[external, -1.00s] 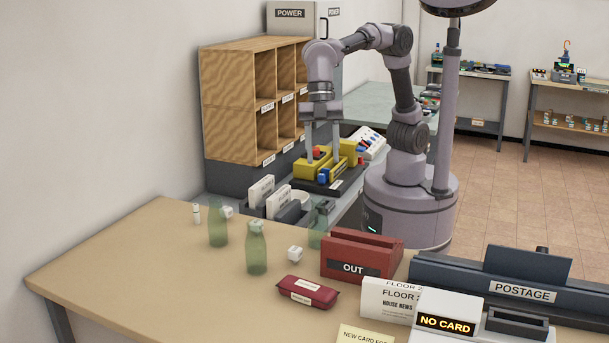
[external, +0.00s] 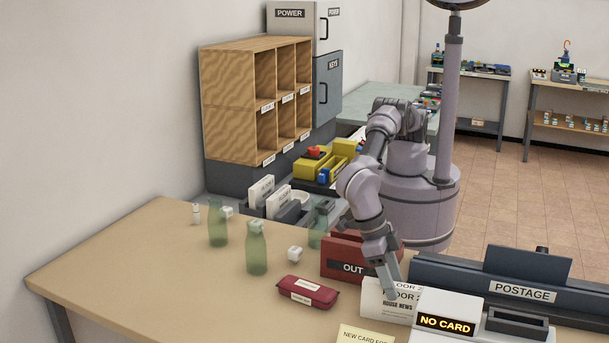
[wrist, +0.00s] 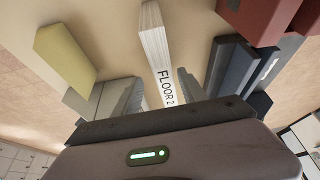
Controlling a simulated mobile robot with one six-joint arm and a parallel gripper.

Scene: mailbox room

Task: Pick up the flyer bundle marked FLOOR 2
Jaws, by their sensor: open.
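The white flyer bundle marked FLOOR 2 (external: 374,301) stands on the tan table, in front of the red OUT tray. Its printed face is partly hidden by my gripper in the external view. In the wrist view the bundle (wrist: 156,50) lies ahead of my gripper, with its FLOOR 2 label near the fingers. My gripper (external: 390,303) points down at the bundle's right part. In the wrist view the two fingers of my gripper (wrist: 156,95) are apart, one on each side of the bundle. I cannot tell whether they touch it.
The red OUT tray (external: 341,268) is just behind the bundle. The NO CARD reader (external: 447,325) and the POSTAGE scale (external: 520,292) stand close on the right. A dark red pouch (external: 307,291) and green bottles (external: 257,250) are to the left. The left tabletop (external: 150,250) is mostly clear.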

